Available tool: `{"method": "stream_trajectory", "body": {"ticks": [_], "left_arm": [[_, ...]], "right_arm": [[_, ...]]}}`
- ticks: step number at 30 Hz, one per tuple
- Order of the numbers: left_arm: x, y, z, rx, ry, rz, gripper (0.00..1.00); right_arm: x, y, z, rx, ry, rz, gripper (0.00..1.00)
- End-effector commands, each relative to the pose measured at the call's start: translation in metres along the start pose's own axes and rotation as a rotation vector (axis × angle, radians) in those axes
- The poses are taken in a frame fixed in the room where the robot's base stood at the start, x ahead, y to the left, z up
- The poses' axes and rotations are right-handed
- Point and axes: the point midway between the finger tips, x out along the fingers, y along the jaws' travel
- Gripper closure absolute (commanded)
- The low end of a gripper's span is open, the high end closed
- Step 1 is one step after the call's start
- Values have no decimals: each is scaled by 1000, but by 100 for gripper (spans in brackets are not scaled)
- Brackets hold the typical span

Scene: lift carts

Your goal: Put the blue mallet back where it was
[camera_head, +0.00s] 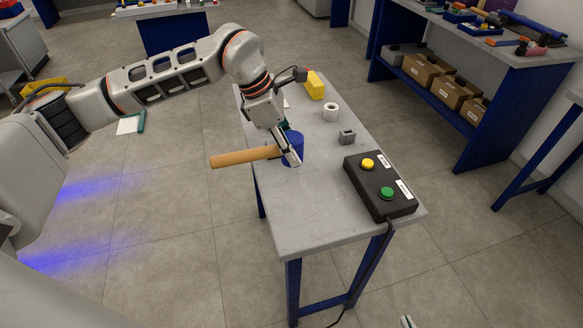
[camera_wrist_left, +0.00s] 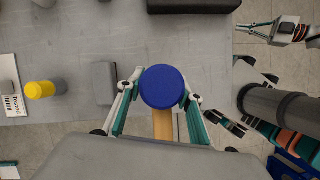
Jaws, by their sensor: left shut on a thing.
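The blue mallet has a blue cylindrical head (camera_head: 292,149) and a wooden handle (camera_head: 240,157). My left gripper (camera_head: 289,158) is shut on the mallet at the handle close to the head. The head is over the left part of the grey table (camera_head: 290,215), and the handle sticks out left past the table edge. I cannot tell whether the head touches the tabletop. In the left wrist view the round blue face (camera_wrist_left: 162,86) sits between the fingers, with the handle below it. A small tip of my right gripper (camera_head: 407,321) shows at the bottom edge.
A black control box (camera_head: 378,186) with yellow and green buttons lies right of the mallet. The table's front left is clear. Shelving with cardboard boxes (camera_head: 425,70) stands right.

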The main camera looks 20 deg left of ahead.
Motion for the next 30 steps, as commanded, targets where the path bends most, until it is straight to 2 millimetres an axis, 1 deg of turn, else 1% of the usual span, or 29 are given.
{"method": "stream_trajectory", "body": {"ticks": [1, 3, 11, 18, 20, 30], "left_arm": [[8, 0, -3, -1, -1, -2, 96], [17, 0, -7, 0, -1, 0, 96], [33, 0, -13, 0, -1, 0, 96], [63, 0, -26, -1, -1, -1, 96], [67, 0, -27, 0, -2, 0, 96], [70, 1, -29, 1, -2, 1, 96]], "right_arm": [[0, 0, -1, 0, 0, 0, 100], [-1, 0, -1, 0, 0, 0, 100], [-1, 1, -2, 0, 1, 1, 100], [-2, 1, -4, -1, 2, 1, 100], [-2, 1, -4, -1, 2, 1, 100], [-1, 1, -2, -1, 2, 1, 100]]}}
